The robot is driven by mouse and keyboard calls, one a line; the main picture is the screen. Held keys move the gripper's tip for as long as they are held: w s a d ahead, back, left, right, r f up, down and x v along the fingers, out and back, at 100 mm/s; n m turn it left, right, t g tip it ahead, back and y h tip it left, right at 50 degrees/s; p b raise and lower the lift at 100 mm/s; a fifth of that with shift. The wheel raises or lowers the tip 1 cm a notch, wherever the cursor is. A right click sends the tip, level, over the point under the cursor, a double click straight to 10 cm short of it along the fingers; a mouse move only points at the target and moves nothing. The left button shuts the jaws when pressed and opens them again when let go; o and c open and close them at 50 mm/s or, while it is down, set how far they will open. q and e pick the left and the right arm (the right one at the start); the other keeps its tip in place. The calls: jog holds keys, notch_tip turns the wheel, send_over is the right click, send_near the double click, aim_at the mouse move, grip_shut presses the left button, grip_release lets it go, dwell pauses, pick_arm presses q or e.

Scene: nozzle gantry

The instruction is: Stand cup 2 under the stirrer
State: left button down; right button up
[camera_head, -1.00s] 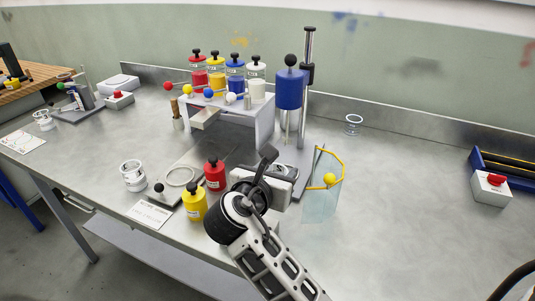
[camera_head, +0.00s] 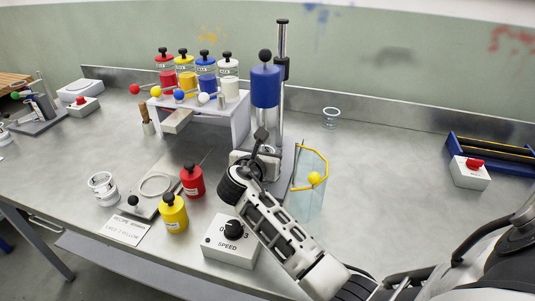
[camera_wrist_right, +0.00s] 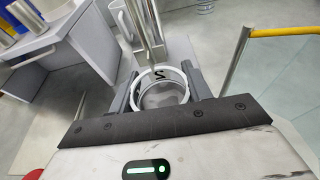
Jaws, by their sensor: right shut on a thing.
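The stirrer (camera_head: 265,87) is a blue motor with a black knob, clamped on an upright post, its metal shaft pointing down. In the right wrist view the shaft (camera_wrist_right: 150,25) comes down to the far rim of cup 2 (camera_wrist_right: 165,98), a round cup with a pale rim and a "2" mark. My right gripper (camera_head: 258,152) is at the stirrer's foot, and its fingers (camera_wrist_right: 162,86) are shut on cup 2, one on each side. I cannot tell whether the shaft tip is over the cup or behind it. In the head view my gripper hides the cup. My left gripper is out of view.
Red (camera_head: 192,182) and yellow bottles (camera_head: 173,214) and a SPEED box (camera_head: 229,242) stand in front. Bench at right is mostly clear.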

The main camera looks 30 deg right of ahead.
jog(key=shift+w+d+f, duration=0.75)
jog(key=shift+d+f, duration=0.1)
jog(key=shift+f, duration=0.1)
jog(key=o, duration=1.1)
jog(key=shift+f, duration=0.1)
jog(key=shift+a, duration=0.1)
jog(key=v, duration=1.2)
